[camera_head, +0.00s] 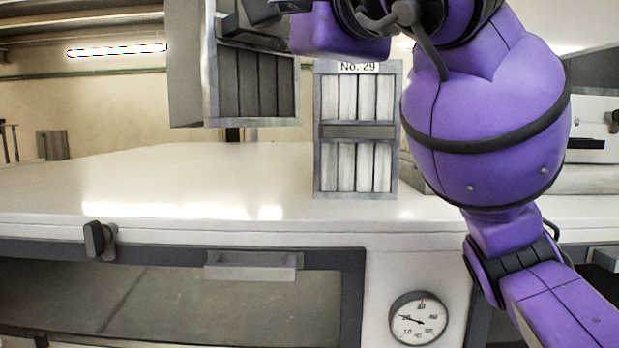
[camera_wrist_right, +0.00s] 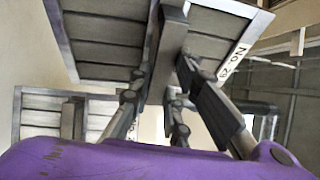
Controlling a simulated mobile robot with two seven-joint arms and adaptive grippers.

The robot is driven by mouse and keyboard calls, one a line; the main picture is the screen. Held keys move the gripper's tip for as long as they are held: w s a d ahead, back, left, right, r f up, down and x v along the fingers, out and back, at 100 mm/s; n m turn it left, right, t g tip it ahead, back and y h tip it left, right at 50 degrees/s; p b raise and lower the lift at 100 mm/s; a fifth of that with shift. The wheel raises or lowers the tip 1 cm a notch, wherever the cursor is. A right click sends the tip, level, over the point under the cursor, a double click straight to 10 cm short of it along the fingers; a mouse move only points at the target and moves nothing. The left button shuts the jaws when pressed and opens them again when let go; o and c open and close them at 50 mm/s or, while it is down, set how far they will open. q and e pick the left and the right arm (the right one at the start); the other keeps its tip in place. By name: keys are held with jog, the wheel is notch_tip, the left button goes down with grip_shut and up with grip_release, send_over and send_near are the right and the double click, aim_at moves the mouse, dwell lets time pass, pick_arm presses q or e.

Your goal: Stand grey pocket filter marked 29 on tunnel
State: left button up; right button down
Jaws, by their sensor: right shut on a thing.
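A pocket filter with dark grey pockets and a pale grey frame (camera_head: 257,82) hangs at the upper left of the head view, partly cut off by the top edge. My right gripper (camera_head: 258,18) is shut on it. In the right wrist view the held filter (camera_wrist_right: 105,30) fills the top, with a label reading No. 29. Its lower edge shows above the white tunnel top (camera_head: 200,185). A second filter, with whitish pockets and also marked No. 29 (camera_head: 356,130), stands upright on the tunnel top, right of the held one. My left gripper is out of view.
The tunnel top left of the standing filter is clear. The tunnel front has a black latch (camera_head: 98,239), a grey handle (camera_head: 253,265) and a round dial (camera_head: 418,317). My right arm hides much of the right side.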

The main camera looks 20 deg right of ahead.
aim_at(283, 63)
jog(key=w+f, duration=0.1)
jog(key=w, duration=0.1)
jog(key=w+f, duration=0.1)
jog(key=w, duration=0.1)
jog(key=w+d+f, duration=0.1)
jog(key=w, duration=0.1)
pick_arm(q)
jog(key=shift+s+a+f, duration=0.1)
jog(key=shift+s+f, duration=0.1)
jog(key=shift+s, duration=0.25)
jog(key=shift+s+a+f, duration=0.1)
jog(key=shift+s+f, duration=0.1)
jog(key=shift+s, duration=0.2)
pick_arm(e)
jog(key=w+d+f, duration=0.1)
jog(key=w+f, duration=0.6)
jog(key=f, duration=0.3)
jog(key=shift+w+d, duration=0.2)
jog(key=shift+w, duration=0.1)
jog(key=c, duration=1.6)
grip_release()
jog(key=shift+f, duration=0.1)
jog(key=shift+c, duration=0.2)
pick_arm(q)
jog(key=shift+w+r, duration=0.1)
pick_arm(e)
jog(key=shift+s, duration=0.1)
